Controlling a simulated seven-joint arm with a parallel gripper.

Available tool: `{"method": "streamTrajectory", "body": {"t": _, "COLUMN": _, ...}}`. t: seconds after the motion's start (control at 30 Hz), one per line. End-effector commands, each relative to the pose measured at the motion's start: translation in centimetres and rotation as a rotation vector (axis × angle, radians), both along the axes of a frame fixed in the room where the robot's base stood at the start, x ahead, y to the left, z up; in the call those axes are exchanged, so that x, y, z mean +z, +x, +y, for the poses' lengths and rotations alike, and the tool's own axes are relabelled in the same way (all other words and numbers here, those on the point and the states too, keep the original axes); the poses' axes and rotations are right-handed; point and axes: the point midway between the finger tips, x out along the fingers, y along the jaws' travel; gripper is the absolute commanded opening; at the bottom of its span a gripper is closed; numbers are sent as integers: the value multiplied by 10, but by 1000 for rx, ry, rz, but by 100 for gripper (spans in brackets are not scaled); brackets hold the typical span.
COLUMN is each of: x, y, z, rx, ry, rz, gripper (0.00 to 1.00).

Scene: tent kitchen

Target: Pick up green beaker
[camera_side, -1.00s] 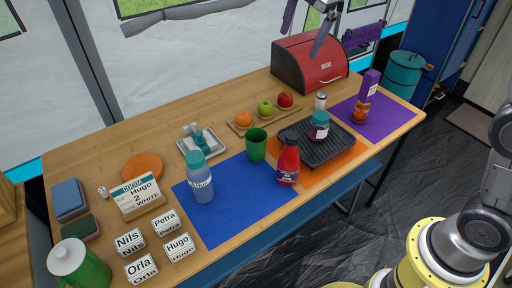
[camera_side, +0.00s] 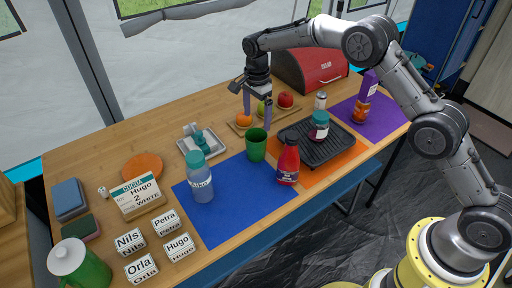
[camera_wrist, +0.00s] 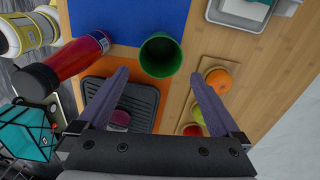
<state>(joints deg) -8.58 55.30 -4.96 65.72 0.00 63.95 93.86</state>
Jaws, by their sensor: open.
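The green beaker (camera_side: 257,146) stands upright at the back right corner of the blue mat (camera_side: 222,226). In the wrist view the green beaker (camera_wrist: 160,55) shows its open top, just beyond my fingertips. My gripper (camera_side: 257,122) is above and behind the beaker, fingers pointing down, open and empty. In the wrist view my gripper (camera_wrist: 158,74) has its two purple fingers wide apart, with the beaker ahead of the gap between them. I see no contact with the beaker.
A red bottle (camera_side: 288,163) stands right of the beaker, and a black grill tray (camera_side: 331,147) lies behind it. A board with an orange (camera_side: 244,119) and apples is close to my gripper. Bare table lies at the left back.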

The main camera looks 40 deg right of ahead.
Motion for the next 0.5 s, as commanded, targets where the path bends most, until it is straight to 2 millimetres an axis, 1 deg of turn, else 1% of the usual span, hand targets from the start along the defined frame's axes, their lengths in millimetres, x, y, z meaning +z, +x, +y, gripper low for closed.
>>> {"method": "streamTrajectory", "body": {"t": 0.03, "x": -10, "y": -1, "z": 0, "rx": 0, "ry": 0, "rz": 4, "gripper": 100}}
{"method": "streamTrajectory", "body": {"t": 0.1, "x": -19, "y": 0, "z": 0, "rx": 0, "ry": 0, "rz": 3, "gripper": 100}}
{"method": "streamTrajectory", "body": {"t": 0.2, "x": -27, "y": 0, "z": 0, "rx": 0, "ry": 0, "rz": 1, "gripper": 100}}
{"method": "streamTrajectory", "body": {"t": 0.37, "x": -34, "y": 0, "z": 0, "rx": 0, "ry": 0, "rz": 1, "gripper": 100}}
{"method": "streamTrajectory", "body": {"t": 0.5, "x": -48, "y": -1, "z": 2, "rx": 0, "ry": 0, "rz": 3, "gripper": 100}}
